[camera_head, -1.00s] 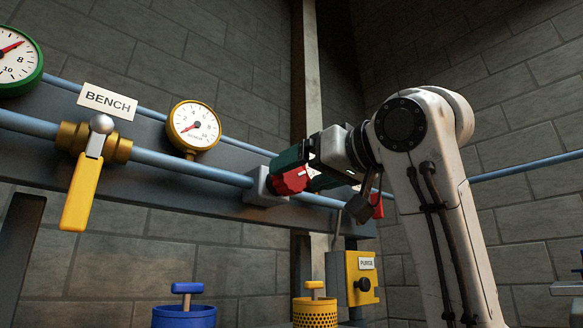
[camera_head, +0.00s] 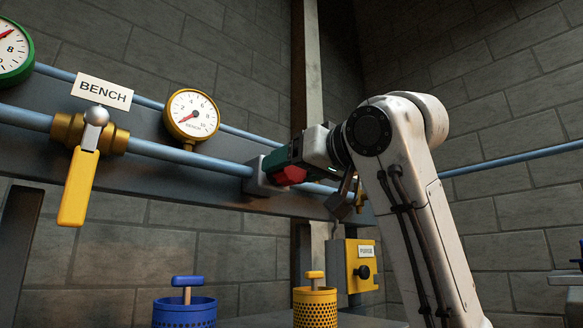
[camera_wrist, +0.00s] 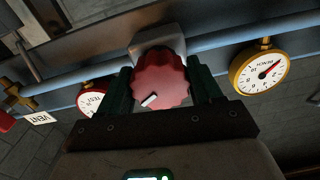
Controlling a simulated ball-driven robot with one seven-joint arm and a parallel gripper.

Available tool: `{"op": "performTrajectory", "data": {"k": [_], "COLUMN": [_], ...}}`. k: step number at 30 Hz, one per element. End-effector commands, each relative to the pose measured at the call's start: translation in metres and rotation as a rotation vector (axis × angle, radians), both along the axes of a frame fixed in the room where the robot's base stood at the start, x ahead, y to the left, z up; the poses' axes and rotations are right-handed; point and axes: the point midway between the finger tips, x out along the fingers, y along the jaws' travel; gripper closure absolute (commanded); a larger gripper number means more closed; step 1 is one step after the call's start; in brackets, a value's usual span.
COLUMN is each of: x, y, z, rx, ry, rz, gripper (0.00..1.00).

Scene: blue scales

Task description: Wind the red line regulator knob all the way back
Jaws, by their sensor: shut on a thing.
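The red regulator knob (camera_wrist: 160,82) is scalloped and has a white mark near its lower left edge in the wrist view. It sits on a grey block (camera_wrist: 158,38) on the blue pipe. In the head view the knob (camera_head: 290,175) is partly hidden by my gripper. My gripper (camera_wrist: 165,85) is shut on the knob, with one dark green finger on each side of it; in the head view it (camera_head: 284,168) reaches in from the right. The yellow-rimmed BENCH gauge (camera_head: 192,116) stands left of the knob with its needle at the low end.
A yellow lever valve (camera_head: 79,187) hangs below the pipe on the left, under a BENCH sign (camera_head: 102,92). A yellow PURGE box (camera_head: 362,266) is below my arm. Blue (camera_head: 184,312) and yellow (camera_head: 315,307) perforated containers stand at the bottom.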

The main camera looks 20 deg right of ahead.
Motion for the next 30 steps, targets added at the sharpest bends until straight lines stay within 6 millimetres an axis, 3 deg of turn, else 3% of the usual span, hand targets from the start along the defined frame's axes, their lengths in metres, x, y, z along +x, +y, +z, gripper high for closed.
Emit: {"op": "performTrajectory", "data": {"k": [5, 18, 28, 29, 30], "x": [0.0, -0.0002, -0.0004, -0.0004, -0.0004], "y": [-0.0002, -0.0003, -0.0001, -0.0001, -0.0001], "z": [-0.0002, 0.0001, 0.0002, 0.0002, 0.0002], "rx": [0.0, -0.229, -0.249, -0.249, -0.249], "ry": [0.001, -0.074, -0.081, -0.081, -0.081], "rz": [0.0, 0.0, 0.0, 0.0, 0.0], "gripper": [0.66, 0.66, 0.66, 0.34, 0.3]}}
